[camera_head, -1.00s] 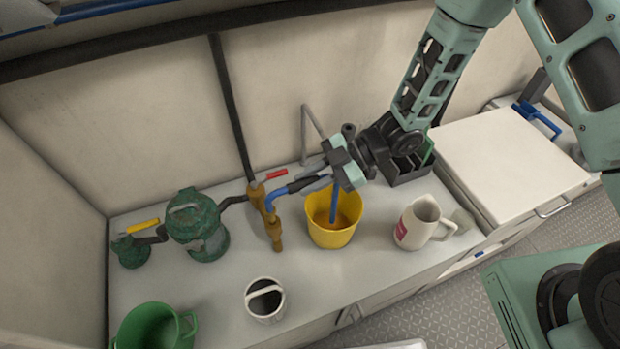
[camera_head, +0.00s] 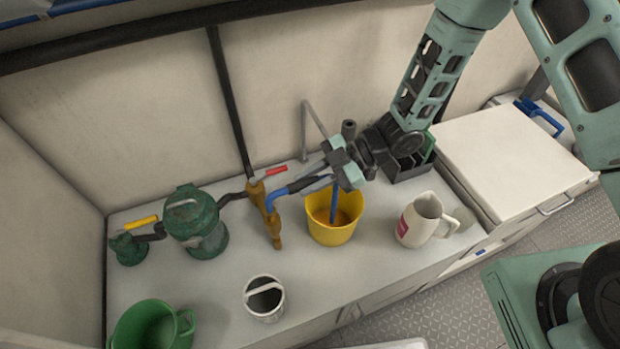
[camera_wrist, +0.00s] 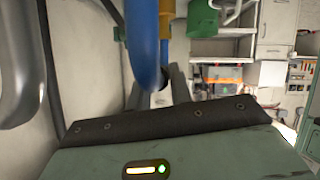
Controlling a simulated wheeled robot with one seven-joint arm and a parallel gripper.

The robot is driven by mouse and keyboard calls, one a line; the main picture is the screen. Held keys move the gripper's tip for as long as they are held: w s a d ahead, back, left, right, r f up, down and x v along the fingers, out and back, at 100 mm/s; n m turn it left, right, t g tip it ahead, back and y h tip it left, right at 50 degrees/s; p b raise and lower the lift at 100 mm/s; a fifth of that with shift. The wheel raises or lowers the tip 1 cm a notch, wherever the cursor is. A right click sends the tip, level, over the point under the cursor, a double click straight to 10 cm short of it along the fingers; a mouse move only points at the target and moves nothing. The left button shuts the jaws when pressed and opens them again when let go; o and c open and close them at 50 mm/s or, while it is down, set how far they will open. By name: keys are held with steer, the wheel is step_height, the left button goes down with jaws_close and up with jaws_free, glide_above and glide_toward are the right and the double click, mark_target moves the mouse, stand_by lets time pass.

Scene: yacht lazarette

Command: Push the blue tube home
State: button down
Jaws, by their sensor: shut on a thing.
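The blue tube (camera_head: 279,193) arches from the brown-yellow fitting (camera_head: 273,225) to my gripper (camera_head: 311,178). A blue length (camera_head: 334,205) also hangs into the yellow bucket (camera_head: 332,233). My gripper is shut on the tube, just right of the fitting and above the bucket's left rim. The tube's left end bends down at the fitting's side; I cannot tell how deep it sits. In the wrist view the tube (camera_wrist: 144,42) runs down in front of the fingers and hides part of them. A yellow-brown piece (camera_wrist: 173,9) shows behind it.
A red lever (camera_head: 276,170) sits above the fitting. A green strainer body (camera_head: 197,228) stands left of it. A black caddy (camera_head: 408,168) is behind, right.

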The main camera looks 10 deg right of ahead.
steer(key=shift+f+b, duration=0.7)
steer(key=shift+f, duration=0.35)
steer(key=c, duration=1.2)
jaws_free()
steer(key=shift+o, duration=0.2)
steer(key=shift+d, duration=0.1)
steer(key=b+v, duration=0.3)
steer(key=v, duration=1.4)
steer(key=shift+d, duration=0.15)
